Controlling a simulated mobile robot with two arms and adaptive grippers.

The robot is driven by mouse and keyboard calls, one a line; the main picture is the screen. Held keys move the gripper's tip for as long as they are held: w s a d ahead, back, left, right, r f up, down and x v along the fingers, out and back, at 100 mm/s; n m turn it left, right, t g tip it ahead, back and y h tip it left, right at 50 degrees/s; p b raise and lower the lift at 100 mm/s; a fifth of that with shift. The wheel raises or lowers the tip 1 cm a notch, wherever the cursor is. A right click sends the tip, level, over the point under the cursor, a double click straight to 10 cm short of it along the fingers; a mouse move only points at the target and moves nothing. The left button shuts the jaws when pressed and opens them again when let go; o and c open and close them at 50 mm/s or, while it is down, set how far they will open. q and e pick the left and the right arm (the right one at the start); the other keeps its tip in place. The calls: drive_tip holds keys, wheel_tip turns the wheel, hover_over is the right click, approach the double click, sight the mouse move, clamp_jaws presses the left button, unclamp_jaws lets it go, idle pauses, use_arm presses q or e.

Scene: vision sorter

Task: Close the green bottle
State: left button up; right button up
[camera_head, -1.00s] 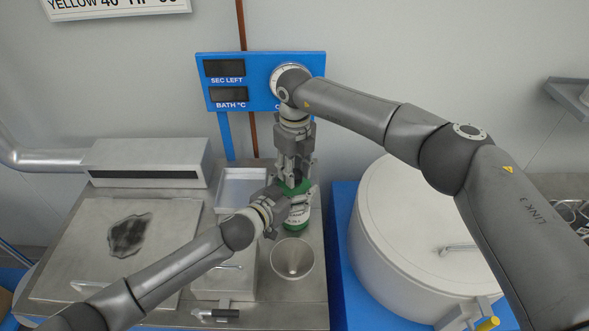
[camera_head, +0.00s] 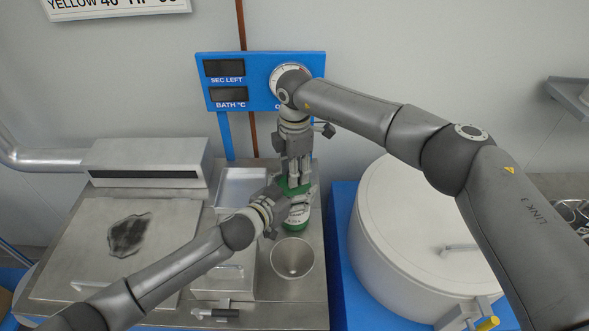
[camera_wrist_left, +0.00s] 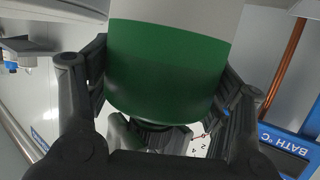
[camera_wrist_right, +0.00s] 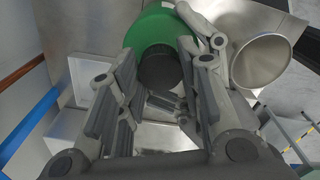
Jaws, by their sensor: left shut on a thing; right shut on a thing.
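The green bottle (camera_head: 298,214) stands upright on the steel counter, green with a white label band. My left gripper (camera_head: 291,197) is shut on it from the side. In the left wrist view the bottle's green body (camera_wrist_left: 165,70) fills the space between the fingers. My right gripper (camera_head: 294,178) points straight down over the bottle's top and is shut. In the right wrist view its fingers sit around the dark round cap (camera_wrist_right: 160,68) at the centre of the bottle's green shoulder. The fingers partly hide the cap, and I cannot tell how tight it is.
A blue sign panel (camera_head: 245,97) stands behind. A large white lidded drum (camera_head: 410,235) stands to the right.

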drive_tip(key=m, duration=0.3)
drive_tip(key=shift+m, duration=0.4)
drive_tip(key=m, duration=0.5)
drive_tip(key=o, duration=0.8)
wheel_tip(320, 180, up, 12)
drive_tip(key=shift+r, duration=0.1)
use_arm(q)
drive_tip(key=o, duration=2.1)
drive_tip(key=shift+c, duration=0.2)
